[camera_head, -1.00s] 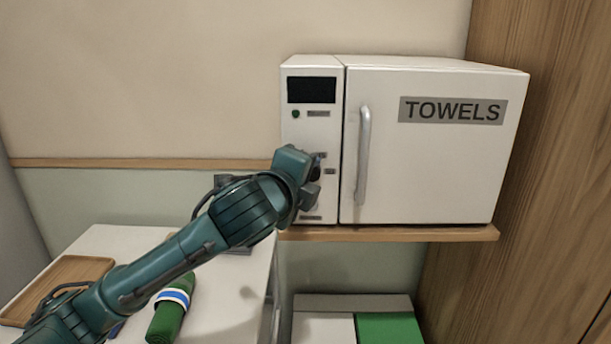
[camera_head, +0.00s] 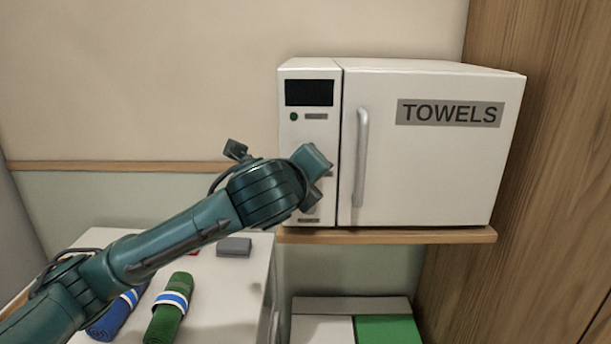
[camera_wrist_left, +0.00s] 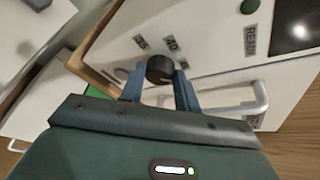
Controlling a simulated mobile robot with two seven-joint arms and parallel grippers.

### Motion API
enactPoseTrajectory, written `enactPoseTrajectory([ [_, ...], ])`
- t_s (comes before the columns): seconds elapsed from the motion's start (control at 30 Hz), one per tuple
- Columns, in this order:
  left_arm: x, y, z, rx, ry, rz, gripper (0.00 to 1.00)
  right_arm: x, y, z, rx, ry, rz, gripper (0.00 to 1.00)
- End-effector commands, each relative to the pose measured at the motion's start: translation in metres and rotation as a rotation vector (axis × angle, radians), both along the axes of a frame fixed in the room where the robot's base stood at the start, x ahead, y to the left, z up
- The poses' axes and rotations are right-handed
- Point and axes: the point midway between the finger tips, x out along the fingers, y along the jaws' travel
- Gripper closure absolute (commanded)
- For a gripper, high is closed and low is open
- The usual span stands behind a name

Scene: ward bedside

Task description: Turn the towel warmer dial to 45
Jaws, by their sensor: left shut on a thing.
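The white towel warmer (camera_head: 430,150) stands on a wooden shelf, its door marked TOWELS and shut. Its control panel (camera_head: 309,132) is on the left side, with a dark display (camera_head: 309,92) showing no readable figure. My left gripper (camera_wrist_left: 159,84) is shut on the black dial (camera_wrist_left: 159,68), one finger on each side, in the left wrist view. Small labels (camera_wrist_left: 172,43) sit around the dial; their numbers are too blurred to read surely, and I see no pointer. In the head view my left gripper (camera_head: 312,178) hides the dial. My right gripper is out of view.
The vertical door handle (camera_head: 361,158) is just right of the panel. Below left, a white table (camera_head: 235,285) holds a green rolled towel (camera_head: 171,310), a blue rolled towel (camera_head: 112,318) and a grey box (camera_head: 234,246). A wooden cabinet side (camera_head: 545,200) stands at right.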

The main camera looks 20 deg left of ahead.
Motion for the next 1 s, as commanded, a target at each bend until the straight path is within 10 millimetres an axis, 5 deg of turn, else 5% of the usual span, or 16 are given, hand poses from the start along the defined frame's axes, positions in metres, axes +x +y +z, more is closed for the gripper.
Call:
enactPoseTrajectory([
  [0.27, 0.000, 0.000, -0.001, 0.000, 0.002, 0.002, 0.91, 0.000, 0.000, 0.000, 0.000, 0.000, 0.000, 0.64],
  [0.3, 0.000, 0.000, -0.001, 0.000, 0.002, 0.002, 0.66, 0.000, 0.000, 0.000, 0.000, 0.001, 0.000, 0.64],
  [0.53, 0.000, 0.000, -0.001, -0.001, 0.001, 0.002, 0.47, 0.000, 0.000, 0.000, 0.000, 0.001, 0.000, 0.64],
  [0.83, -0.003, 0.000, 0.001, -0.001, 0.000, -0.001, 0.47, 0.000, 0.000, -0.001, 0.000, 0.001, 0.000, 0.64],
  [1.0, -0.023, -0.002, 0.007, -0.001, -0.004, -0.002, 0.47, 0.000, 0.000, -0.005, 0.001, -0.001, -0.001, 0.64],
])
